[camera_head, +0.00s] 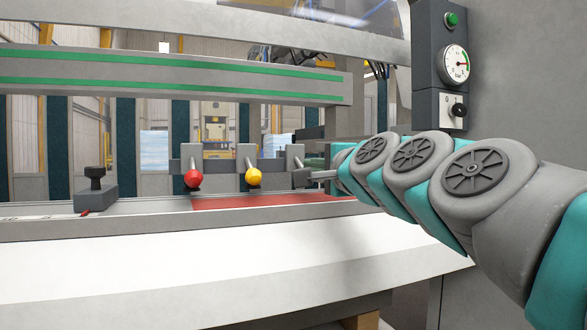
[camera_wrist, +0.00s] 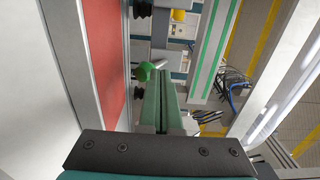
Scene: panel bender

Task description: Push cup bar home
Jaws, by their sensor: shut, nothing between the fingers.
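What looks like the cup bar (camera_head: 219,166) is a grey bar with upright brackets, standing above the red strip at the back of the bed. A red-balled lever (camera_head: 193,179) and a yellow-balled lever (camera_head: 254,176) stick out from it. A green ball (camera_wrist: 146,72) shows in the wrist view, just ahead of my fingers; I cannot tell whether they touch it. Black cups (camera_wrist: 142,9) sit on the bar's side facing the red strip. My gripper (camera_wrist: 163,100) is shut and empty. In the head view my gripper (camera_head: 318,176) is at the bar's right end, partly hiding it.
A grey block with a black knob (camera_head: 95,185) stands left on the bed. The red strip (camera_head: 270,199) lies below the bar. A green-striped beam (camera_head: 170,80) spans above. A gauge panel (camera_head: 453,65) is on the right. The white front ledge (camera_head: 200,265) is clear.

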